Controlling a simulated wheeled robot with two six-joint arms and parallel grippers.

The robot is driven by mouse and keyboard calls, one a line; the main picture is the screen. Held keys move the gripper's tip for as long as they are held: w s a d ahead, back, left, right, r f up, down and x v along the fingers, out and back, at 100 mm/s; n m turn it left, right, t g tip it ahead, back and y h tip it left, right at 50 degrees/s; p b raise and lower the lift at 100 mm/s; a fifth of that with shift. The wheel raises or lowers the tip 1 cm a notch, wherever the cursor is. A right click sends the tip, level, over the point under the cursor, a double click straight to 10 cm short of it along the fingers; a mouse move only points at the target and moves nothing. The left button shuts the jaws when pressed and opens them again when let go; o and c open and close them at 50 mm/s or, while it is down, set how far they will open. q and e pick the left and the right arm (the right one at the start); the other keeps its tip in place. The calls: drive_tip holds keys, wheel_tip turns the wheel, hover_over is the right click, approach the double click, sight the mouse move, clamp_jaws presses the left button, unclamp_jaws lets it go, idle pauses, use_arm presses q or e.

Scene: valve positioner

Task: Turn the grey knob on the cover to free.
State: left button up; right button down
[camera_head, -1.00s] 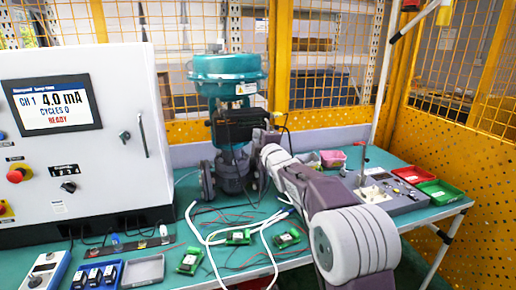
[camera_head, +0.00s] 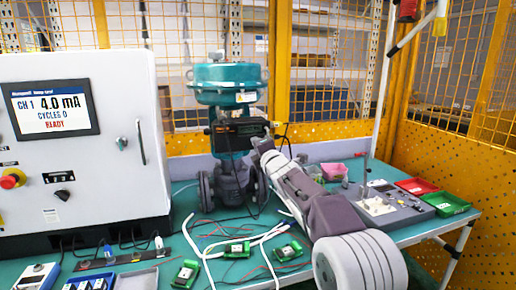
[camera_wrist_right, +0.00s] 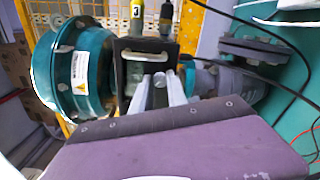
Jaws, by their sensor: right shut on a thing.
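The valve positioner is a dark box with a cover (camera_head: 238,134), mounted on the front of the teal valve actuator (camera_head: 226,82). In the right wrist view the cover (camera_wrist_right: 134,57) faces me, with a pale window area. My right gripper (camera_wrist_right: 160,88) reaches the cover's front and is shut on the small grey knob (camera_wrist_right: 159,80). The fingers hide most of the knob, so I cannot read its setting. In the head view the right gripper (camera_head: 264,143) is at the positioner's right side, and the knob is hidden there. My left gripper is not in view.
A white control cabinet (camera_head: 95,190) on the left has a screen (camera_head: 50,109) reading CH 1 4.0 mA, CYCLES 0, READY. Green circuit boards (camera_head: 237,249) and white cables lie on the bench. Red (camera_head: 417,186) and green trays stand at the right.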

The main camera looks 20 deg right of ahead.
drive_tip(key=shift+f, duration=0.1)
drive_tip(key=c, duration=1.6)
unclamp_jaws()
drive_tip(key=s+b, duration=0.2)
drive_tip(key=s, duration=0.7)
drive_tip(key=shift+d, duration=0.1)
